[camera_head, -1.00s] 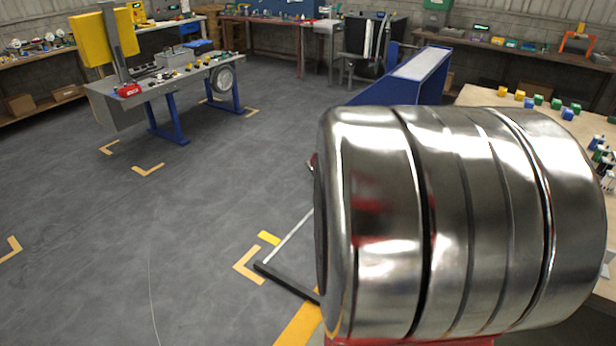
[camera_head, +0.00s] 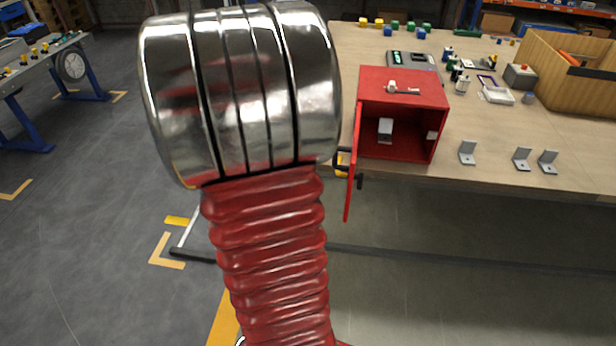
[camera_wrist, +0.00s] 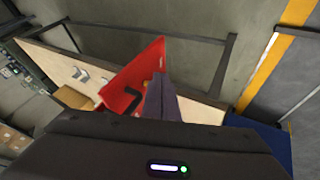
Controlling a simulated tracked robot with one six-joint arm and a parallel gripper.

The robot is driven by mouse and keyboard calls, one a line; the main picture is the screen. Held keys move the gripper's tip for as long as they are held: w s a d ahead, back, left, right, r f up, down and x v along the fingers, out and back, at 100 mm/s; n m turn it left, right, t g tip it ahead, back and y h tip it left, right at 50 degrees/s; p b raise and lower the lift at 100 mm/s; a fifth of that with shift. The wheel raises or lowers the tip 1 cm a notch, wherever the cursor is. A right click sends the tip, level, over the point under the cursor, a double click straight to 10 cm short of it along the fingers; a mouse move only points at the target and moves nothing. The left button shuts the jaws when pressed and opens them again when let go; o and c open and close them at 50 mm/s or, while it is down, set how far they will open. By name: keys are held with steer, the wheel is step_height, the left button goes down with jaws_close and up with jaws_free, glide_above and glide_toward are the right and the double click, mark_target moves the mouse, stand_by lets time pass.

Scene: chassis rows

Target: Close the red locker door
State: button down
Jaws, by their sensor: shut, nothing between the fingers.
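The red locker (camera_head: 403,88) stands at the front edge of the workbench, with its opening facing me. Its red door (camera_head: 352,180) hangs open at the left side of the opening, swung out toward me past the bench edge. A grey bracket (camera_head: 385,130) is inside the locker. In the wrist view the red door (camera_wrist: 143,72) and its dark handle (camera_wrist: 104,101) lie just beyond my gripper (camera_wrist: 160,80). My gripper is shut and empty, its fingertips overlapping the door's edge in that view; I cannot tell whether they touch. In the head view my arm hides most of the gripper.
The wooden workbench (camera_head: 490,170) carries several grey angle brackets (camera_head: 467,152) right of the locker, small coloured blocks and bottles behind it, and a wooden crate (camera_head: 570,70) at far right. Open floor (camera_head: 90,210) lies at the left, with a dark bench frame bar below.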

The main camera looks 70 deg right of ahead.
steer(key=s+d+f, duration=0.4)
steer(key=s+f, duration=0.2)
steer(key=s, duration=0.1)
steer(key=shift+s+r, duration=0.1)
stand_by(0.7)
